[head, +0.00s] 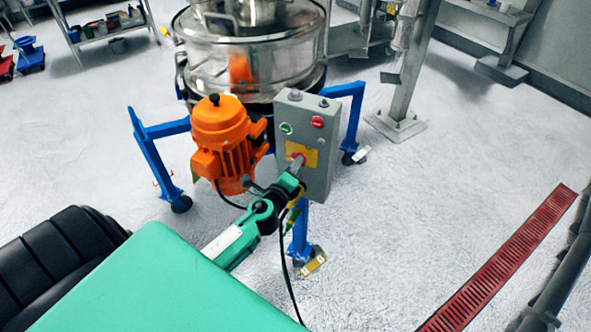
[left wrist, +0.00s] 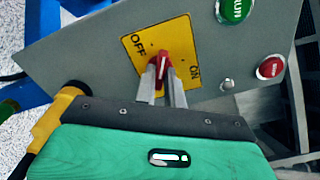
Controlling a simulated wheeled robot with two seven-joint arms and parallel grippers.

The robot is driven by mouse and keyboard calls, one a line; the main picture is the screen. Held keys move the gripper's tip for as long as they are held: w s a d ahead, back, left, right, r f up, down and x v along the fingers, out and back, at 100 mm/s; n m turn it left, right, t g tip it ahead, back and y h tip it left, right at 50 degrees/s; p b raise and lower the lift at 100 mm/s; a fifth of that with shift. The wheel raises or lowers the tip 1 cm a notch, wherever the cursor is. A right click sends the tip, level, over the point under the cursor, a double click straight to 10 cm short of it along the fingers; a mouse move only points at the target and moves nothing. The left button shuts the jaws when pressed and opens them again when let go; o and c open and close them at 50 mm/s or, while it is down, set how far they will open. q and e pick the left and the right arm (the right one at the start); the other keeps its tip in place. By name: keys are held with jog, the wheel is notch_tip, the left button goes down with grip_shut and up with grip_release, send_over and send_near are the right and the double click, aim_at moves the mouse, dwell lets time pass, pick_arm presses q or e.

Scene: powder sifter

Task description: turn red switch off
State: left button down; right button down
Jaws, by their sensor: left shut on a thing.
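The red switch (left wrist: 163,60) sits on a yellow plate (left wrist: 178,38) marked OFF at left and ON at right in the left wrist view. Its handle stands roughly upright in that picture, between the two words. My left gripper (left wrist: 163,72) is shut on the handle, with a finger on each side. In the head view, the left gripper (head: 298,165) reaches the yellow plate (head: 311,152) on the front of the grey control box (head: 317,178). The fingers hide part of the switch. My right gripper is not in view.
A green button (head: 286,128) and a red button (head: 318,122) sit above the plate. An orange motor (head: 220,135) stands left of the box, below the steel sifter (head: 255,50). Blue legs (head: 155,160) flank them. Open floor lies to the right.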

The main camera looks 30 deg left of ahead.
pick_arm(q)
jog(key=n, duration=0.5)
jog(key=shift+n+b, duration=0.3)
jog(key=shift+b, duration=0.1)
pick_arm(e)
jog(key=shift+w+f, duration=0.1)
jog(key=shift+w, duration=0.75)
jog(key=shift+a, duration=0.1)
pick_arm(q)
jog(key=c, duration=1.5)
grip_release()
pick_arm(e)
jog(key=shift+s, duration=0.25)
pick_arm(q)
jog(key=shift+s, duration=0.1)
